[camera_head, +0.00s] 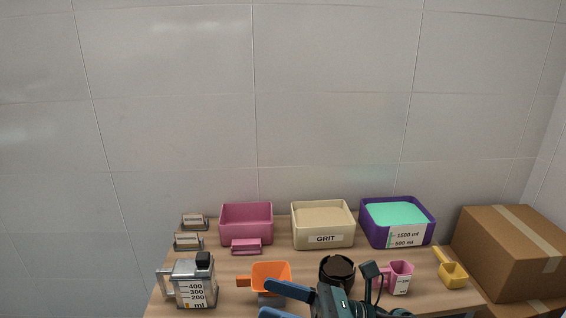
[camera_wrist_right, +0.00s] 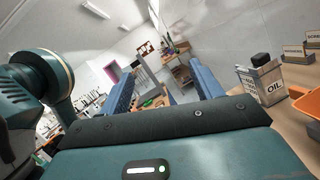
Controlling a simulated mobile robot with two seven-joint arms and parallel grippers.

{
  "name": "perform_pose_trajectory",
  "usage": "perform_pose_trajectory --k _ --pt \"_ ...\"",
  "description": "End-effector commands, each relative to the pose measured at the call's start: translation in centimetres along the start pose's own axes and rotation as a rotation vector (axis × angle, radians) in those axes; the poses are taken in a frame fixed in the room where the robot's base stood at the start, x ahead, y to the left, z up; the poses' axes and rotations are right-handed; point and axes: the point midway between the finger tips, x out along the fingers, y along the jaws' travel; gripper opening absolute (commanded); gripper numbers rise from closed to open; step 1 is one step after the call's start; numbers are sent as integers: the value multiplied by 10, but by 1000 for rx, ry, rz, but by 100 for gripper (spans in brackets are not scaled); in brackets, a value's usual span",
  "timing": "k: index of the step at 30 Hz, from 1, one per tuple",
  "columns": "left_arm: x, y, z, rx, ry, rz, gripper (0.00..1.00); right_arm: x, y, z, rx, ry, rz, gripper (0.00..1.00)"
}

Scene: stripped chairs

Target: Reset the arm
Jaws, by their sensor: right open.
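My right gripper (camera_head: 264,299) comes in from the bottom of the head view, over the front of the wooden table (camera_head: 220,262). Its two blue fingers are spread apart with nothing between them; they also show apart in the right wrist view (camera_wrist_right: 165,78). The fingertips point left, near the orange scoop (camera_head: 271,274), and overlap its lower edge in the picture; I cannot tell whether they touch. A dark round container (camera_head: 337,271) stands just behind the gripper. My left gripper is not in view.
A metal measuring jug (camera_head: 194,284) stands at the left. A pink bin (camera_head: 246,222), a cream GRIT bin (camera_head: 322,226) and a purple bin (camera_head: 370,232) line the back. A pink cup (camera_head: 401,276) and yellow scoop (camera_head: 453,273) are at right, beside a cardboard box (camera_head: 508,250).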

Motion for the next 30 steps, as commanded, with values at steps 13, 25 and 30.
perform_pose_trajectory --k 13,25,30 --pt "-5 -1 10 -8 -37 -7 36 -174 -48 -143 1940 -1318 -640 65" --pt "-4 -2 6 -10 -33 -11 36 -227 -2 -227 2359 -1824 -753 65" --pt "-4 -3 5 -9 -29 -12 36 -226 -2 -227 2357 -1820 -754 65"
